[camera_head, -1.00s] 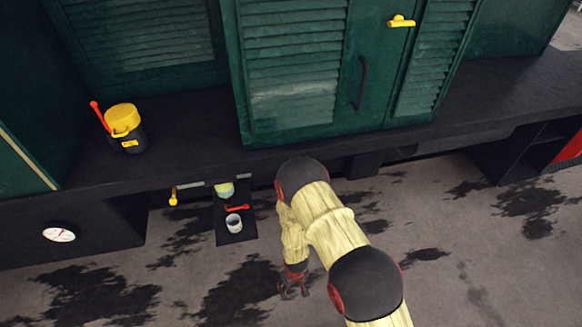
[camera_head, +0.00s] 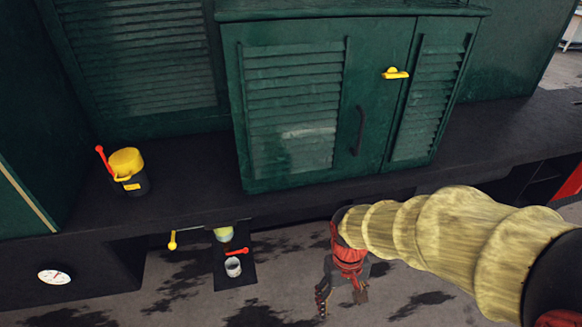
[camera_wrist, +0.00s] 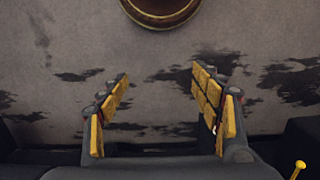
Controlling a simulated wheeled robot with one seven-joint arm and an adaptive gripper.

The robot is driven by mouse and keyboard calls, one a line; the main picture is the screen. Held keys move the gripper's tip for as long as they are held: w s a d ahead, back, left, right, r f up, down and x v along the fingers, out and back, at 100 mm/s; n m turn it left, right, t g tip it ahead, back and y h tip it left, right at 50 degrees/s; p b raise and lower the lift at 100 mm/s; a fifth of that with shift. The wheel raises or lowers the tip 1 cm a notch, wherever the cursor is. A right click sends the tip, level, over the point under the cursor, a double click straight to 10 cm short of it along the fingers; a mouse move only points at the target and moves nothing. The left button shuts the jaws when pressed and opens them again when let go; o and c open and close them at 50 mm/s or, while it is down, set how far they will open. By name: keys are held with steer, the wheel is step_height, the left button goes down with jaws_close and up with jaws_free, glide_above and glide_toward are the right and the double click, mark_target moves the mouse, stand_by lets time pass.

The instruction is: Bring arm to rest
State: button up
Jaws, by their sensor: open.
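My gripper (camera_head: 342,296) hangs low over the stained floor, in front of the dark ledge and right of the small dark shelf. In the wrist view my gripper (camera_wrist: 160,105) is open, its two yellow-padded fingers wide apart with nothing between them. My arm, in a ribbed yellowish sleeve, reaches in from the right edge of the head view.
The green louvred cabinet (camera_head: 290,120) stands on the dark ledge (camera_head: 330,182). A black and yellow can (camera_head: 130,172) stands on the ledge at left. A white cup (camera_head: 233,267) sits on the small shelf (camera_head: 235,283). A round brown object (camera_wrist: 160,10) tops the wrist view. Floor (camera_head: 430,275) is open.

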steer(key=s+d+r+t, duration=0.2)
steer(key=r, duration=0.5)
steer(key=s+d+r+m+t+p, duration=0.1)
steer(key=s+d+r+t, duration=0.1)
steer(key=r, duration=0.5)
steer(key=s+d+r+m+t, duration=0.1)
steer(key=d+r+t, duration=0.1)
steer(key=r, duration=0.5)
steer(key=shift+s+d+r+t, duration=0.2)
steer(key=shift+s+d+t, duration=0.1)
steer(key=shift+s+t, duration=0.1)
steer(key=shift+c, duration=0.4)
